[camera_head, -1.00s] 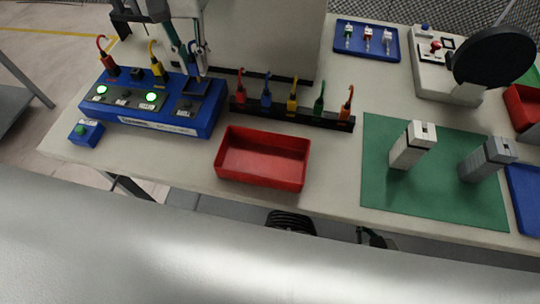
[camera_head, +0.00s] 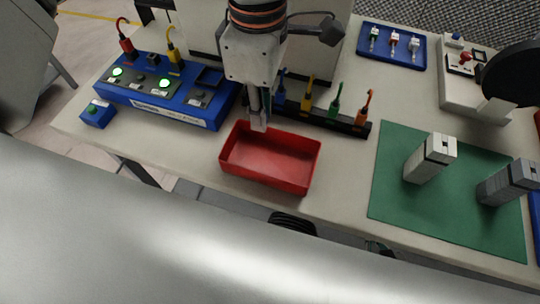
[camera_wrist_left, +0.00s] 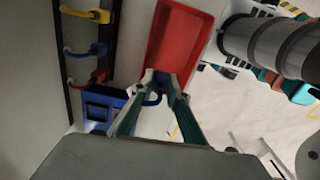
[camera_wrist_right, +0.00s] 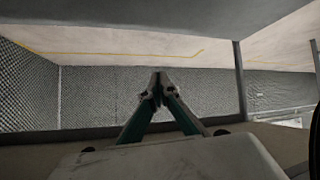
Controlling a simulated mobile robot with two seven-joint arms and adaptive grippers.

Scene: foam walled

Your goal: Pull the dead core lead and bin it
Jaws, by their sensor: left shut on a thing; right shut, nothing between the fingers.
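My left gripper (camera_head: 258,122) is over the back left part of the red bin (camera_head: 270,182), pointing down. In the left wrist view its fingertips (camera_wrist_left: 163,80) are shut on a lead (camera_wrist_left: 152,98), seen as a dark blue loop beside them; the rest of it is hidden. The bin (camera_wrist_left: 178,38) shows just beyond the fingertips. The blue tester (camera_head: 165,108) has red (camera_head: 126,44) and yellow (camera_head: 173,50) leads standing in it and two green lamps lit. Its right-hand position has no lead and no lit lamp. My right gripper (camera_wrist_right: 157,80) is shut and empty.
A black rack (camera_head: 345,125) with several coloured leads stands behind the bin. A small blue button box (camera_head: 96,113) sits left. A green mat (camera_head: 395,200) with two blocks and a blue tray (camera_head: 392,48) lie right. The right wrist view faces walls.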

